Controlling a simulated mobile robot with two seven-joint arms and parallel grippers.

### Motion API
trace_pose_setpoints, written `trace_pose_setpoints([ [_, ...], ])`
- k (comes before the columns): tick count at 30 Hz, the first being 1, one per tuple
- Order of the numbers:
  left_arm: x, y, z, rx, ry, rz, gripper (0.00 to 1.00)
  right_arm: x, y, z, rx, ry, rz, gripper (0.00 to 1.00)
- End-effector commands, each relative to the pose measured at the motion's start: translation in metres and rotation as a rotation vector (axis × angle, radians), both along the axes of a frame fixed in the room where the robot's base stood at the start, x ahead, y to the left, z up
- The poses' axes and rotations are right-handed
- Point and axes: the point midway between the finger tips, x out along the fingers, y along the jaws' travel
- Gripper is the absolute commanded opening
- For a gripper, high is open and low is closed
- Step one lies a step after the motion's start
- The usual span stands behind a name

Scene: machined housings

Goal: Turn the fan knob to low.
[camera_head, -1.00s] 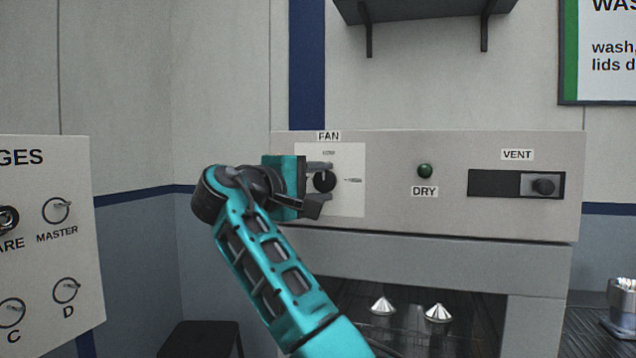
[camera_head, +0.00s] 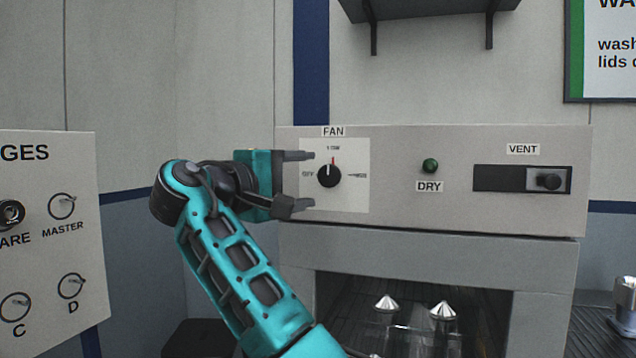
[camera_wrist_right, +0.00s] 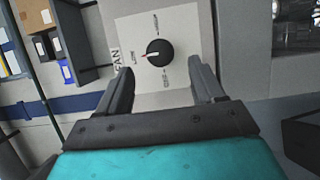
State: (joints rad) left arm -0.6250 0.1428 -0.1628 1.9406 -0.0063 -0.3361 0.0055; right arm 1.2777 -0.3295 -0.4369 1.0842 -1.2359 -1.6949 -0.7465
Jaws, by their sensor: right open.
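The fan knob (camera_head: 329,173) is a round black knob on a white plate under the FAN label on the grey cabinet front. Its red pointer line points up, at the small mark above it that seems to read LOW. The OFF mark is at its left and another mark at its right. My right gripper (camera_head: 300,180) is open just left of the knob, apart from it. In the right wrist view the knob (camera_wrist_right: 159,53) sits beyond the two spread fingers (camera_wrist_right: 163,85), with nothing between them. My left gripper is not in view.
The cabinet front also has a green DRY light (camera_head: 430,166) and a VENT slider (camera_head: 547,180). A gauge panel (camera_head: 90,200) stands at the left. A dark shelf (camera_head: 430,8) hangs above. Shiny cone-topped parts (camera_head: 387,303) are in the opening below.

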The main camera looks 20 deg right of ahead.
Motion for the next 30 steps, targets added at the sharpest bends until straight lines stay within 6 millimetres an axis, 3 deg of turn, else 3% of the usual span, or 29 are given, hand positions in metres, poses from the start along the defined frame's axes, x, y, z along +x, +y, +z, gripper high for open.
trace_pose_setpoints([
  [3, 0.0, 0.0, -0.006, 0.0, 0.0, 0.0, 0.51, -0.016, 0.025, -0.001, 0.001, -0.001, 0.003, 0.68],
  [10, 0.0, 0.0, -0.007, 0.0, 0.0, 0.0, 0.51, -0.034, 0.052, 0.001, -0.002, -0.001, 0.0, 0.68],
  [30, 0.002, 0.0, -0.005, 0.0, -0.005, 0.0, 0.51, -0.04, 0.06, 0.0, 0.001, 0.001, 0.0, 0.68],
])
